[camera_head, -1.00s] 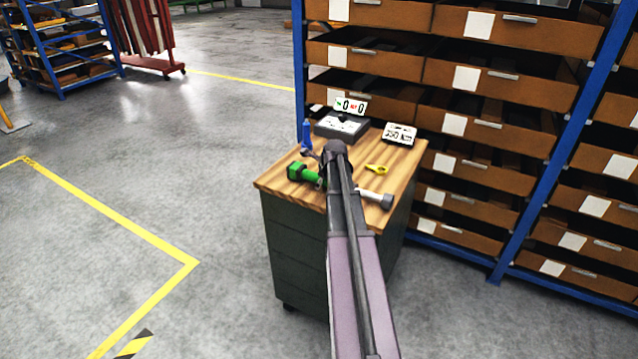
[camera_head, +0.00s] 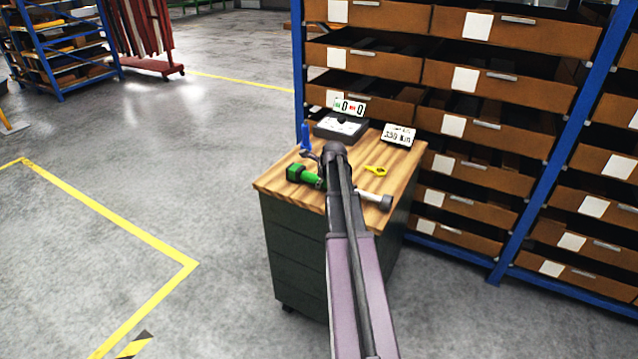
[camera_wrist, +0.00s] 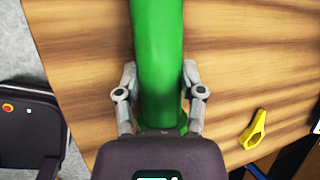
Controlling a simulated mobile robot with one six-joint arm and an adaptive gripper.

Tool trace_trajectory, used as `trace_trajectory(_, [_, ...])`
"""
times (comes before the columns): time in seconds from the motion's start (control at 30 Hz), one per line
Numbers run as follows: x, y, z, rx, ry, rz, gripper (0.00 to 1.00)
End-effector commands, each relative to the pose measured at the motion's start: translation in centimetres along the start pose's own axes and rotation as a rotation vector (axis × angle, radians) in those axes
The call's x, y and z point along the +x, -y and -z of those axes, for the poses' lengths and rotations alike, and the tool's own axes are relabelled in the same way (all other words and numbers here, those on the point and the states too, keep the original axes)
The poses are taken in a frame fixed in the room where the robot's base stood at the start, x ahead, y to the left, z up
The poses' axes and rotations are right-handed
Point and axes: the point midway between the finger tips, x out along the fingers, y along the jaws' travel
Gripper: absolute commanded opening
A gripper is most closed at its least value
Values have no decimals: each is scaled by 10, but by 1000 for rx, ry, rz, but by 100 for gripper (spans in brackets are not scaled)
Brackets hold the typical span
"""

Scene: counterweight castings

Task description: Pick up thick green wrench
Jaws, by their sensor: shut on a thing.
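The thick green wrench (camera_head: 303,174) is a bulky green tool with dark parts, lying on or just above the left part of the wooden worktop; any gap is too small to tell. In the wrist view its green body (camera_wrist: 158,45) runs up from between my fingers. My gripper (camera_wrist: 160,78) is shut on it, with one finger on each side. In the head view my arm hides the gripper and part of the tool.
The wooden worktop (camera_head: 405,162) tops a dark drawer cabinet. On it are a small yellow wrench (camera_head: 376,170), a silver cylindrical tool (camera_head: 373,198), a blue item (camera_head: 305,137), a dark case (camera_head: 341,127) and a white display (camera_head: 398,134). A shelving rack (camera_head: 478,128) stands close behind.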

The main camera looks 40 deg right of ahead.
Motion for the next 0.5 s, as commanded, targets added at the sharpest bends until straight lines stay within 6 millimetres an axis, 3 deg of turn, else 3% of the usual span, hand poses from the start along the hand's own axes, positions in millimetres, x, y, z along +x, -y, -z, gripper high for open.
trace_trajectory(0.5, [-20, 6, -9, 0, 1, -1, 0])
